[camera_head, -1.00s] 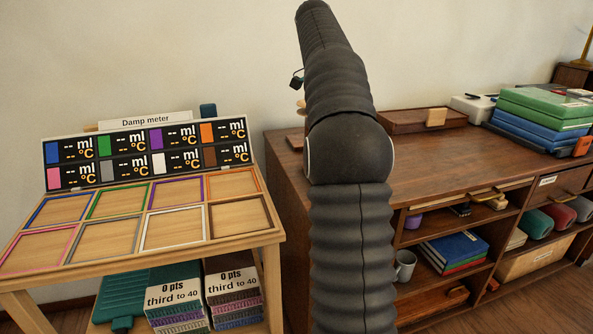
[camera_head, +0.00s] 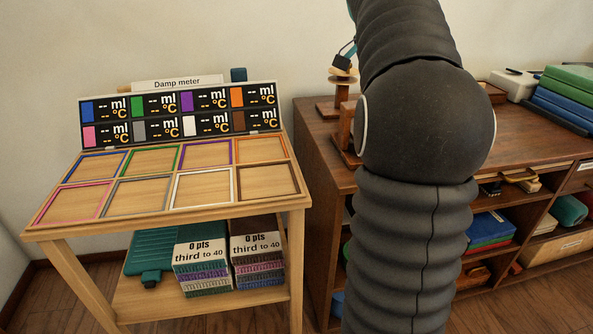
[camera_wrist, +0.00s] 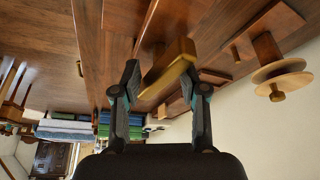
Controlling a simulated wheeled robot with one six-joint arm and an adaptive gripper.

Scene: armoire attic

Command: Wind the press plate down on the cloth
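My gripper (camera_wrist: 160,75) shows in the wrist view with its two fingers spread apart. A pale wooden block or bar (camera_wrist: 168,68) lies slantwise at the gap between the fingertips; I cannot tell whether they touch it. Right of it, a wooden post carries round wooden discs (camera_wrist: 283,72). In the head view, a small wooden stand with a round top (camera_head: 342,76) is on the dresser's left end, partly behind my arm. It may be part of the press. A press plate and a cloth cannot be made out.
The dark dresser (camera_head: 318,150) has open shelves with books and rolled cloths. A damp meter table (camera_head: 160,220) with coloured frames stands to its left, with stacked cloths (camera_head: 203,268) below. Green and blue cases (camera_head: 565,95) lie on the dresser's right.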

